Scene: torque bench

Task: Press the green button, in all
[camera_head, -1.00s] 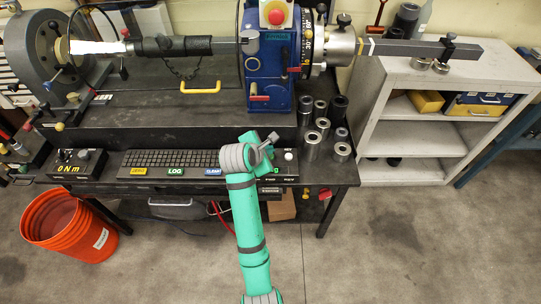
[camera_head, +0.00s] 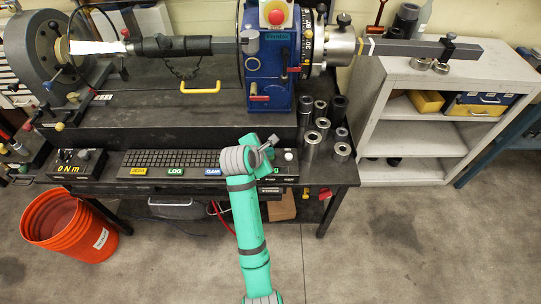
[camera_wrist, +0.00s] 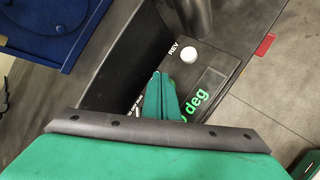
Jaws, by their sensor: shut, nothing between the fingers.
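The green button (camera_head: 176,172), lettered LOG, is on the front of the black control panel (camera_head: 220,160), between a yellow and a blue button. My gripper (camera_head: 268,146) is over the panel's right end, well to the right of the green button. In the wrist view, my gripper (camera_wrist: 160,92) is shut and empty, close over the panel beside the "deg" readout (camera_wrist: 205,92). A round white knob (camera_wrist: 188,54) lies just beyond the fingers. The green button does not show in the wrist view. Whether the fingertips touch the panel cannot be told.
The yellow button (camera_head: 138,171) and blue button (camera_head: 213,171) flank the green one. Several metal sockets (camera_head: 313,146) stand right of my gripper. A blue machine (camera_head: 268,75) is behind it.

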